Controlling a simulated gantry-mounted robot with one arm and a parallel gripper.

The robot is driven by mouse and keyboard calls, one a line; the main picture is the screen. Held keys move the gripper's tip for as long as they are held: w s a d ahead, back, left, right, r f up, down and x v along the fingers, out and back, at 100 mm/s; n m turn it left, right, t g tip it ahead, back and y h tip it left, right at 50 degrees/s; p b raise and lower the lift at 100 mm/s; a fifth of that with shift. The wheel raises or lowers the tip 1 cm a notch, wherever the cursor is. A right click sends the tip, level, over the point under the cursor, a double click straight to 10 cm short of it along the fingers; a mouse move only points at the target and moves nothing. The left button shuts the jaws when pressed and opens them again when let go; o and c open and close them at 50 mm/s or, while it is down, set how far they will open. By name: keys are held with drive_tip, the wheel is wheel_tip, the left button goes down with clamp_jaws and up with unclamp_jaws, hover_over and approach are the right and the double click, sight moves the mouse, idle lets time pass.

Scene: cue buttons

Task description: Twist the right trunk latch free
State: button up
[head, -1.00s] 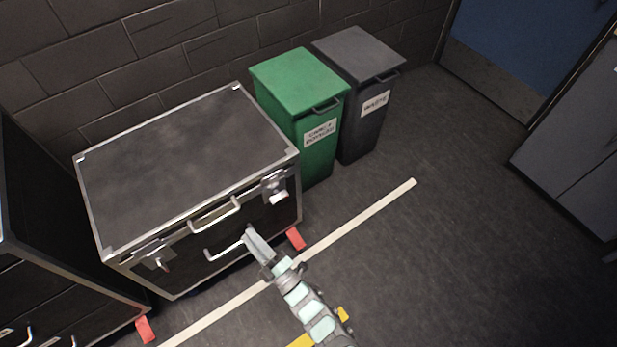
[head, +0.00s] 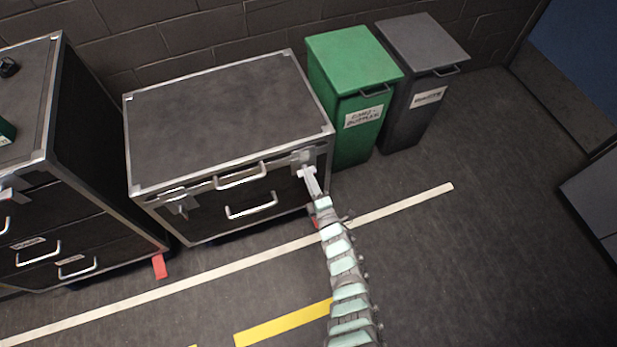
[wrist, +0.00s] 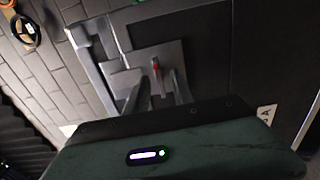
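The black trunk (head: 215,115) with metal edges stands closed against the wall in the head view. Its right latch (head: 303,157) is a metal plate near the right front corner. In the wrist view, the latch plate (wrist: 145,62) has a narrow upright tab with a red mark (wrist: 156,68). My gripper (head: 307,172) is at this latch, its fingers pointing at the trunk front. In the wrist view, the fingers (wrist: 158,93) show apart, one on each side of the tab; contact cannot be told. The left latch (head: 181,205) shows at the trunk's left front.
Two handles (head: 251,206) are on the trunk front, left of my gripper. A green bin (head: 352,75) and a grey bin (head: 424,65) stand right of the trunk. A black drawer case (head: 85,165) stands at left.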

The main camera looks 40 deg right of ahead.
drive_tip(key=shift+w+d, duration=0.3)
drive_tip(key=shift+w, duration=0.3)
drive_tip(key=shift+c, duration=0.2)
clamp_jaws()
